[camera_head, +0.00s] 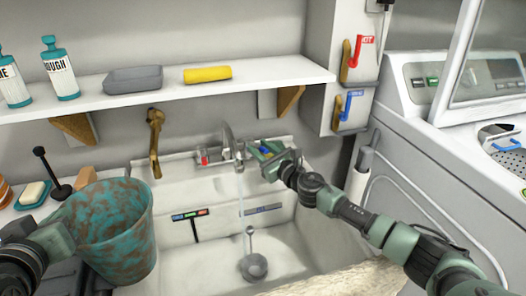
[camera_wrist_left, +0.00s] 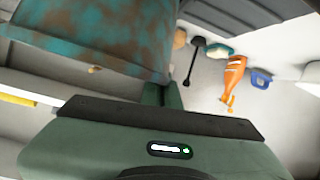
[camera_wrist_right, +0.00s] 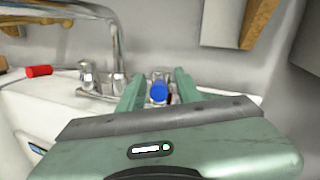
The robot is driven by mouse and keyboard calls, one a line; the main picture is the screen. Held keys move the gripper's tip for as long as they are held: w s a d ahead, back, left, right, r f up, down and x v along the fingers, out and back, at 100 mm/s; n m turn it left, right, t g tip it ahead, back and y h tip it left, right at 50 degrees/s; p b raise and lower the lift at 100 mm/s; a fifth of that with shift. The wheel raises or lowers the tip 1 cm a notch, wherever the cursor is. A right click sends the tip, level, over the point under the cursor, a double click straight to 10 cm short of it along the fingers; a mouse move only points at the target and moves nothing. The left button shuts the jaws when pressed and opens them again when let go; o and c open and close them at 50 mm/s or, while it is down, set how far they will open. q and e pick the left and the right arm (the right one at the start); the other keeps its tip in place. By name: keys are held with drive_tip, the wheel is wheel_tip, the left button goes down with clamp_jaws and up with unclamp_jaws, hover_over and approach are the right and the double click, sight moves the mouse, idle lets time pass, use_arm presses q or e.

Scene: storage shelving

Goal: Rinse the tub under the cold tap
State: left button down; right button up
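The tub (camera_head: 110,225), a teal bucket with rusty brown patches, is upright at the left, beside the sink (camera_head: 175,270). My left gripper (camera_head: 68,235) is at its left side; in the left wrist view its fingers (camera_wrist_left: 162,94) are close together at the tub's wall (camera_wrist_left: 110,35), their tips partly hidden. A thin water stream (camera_head: 241,195) falls from the chrome spout (camera_head: 228,140) into the sink. The cold tap's blue knob (camera_wrist_right: 158,92) lies between the fingers of my right gripper (camera_wrist_right: 158,88), with gaps visible on both sides.
A grey stopper-like piece (camera_head: 254,266) stands in the sink. A red piece (camera_head: 202,157) is on the back ledge. The shelf (camera_head: 150,92) above holds a grey tray (camera_head: 134,79), a yellow roll (camera_head: 207,73) and bottles (camera_head: 60,70). A machine (camera_head: 450,120) stands at the right.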

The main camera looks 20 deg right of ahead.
drive_tip(key=v, duration=1.2)
drive_tip(key=shift+d, duration=0.1)
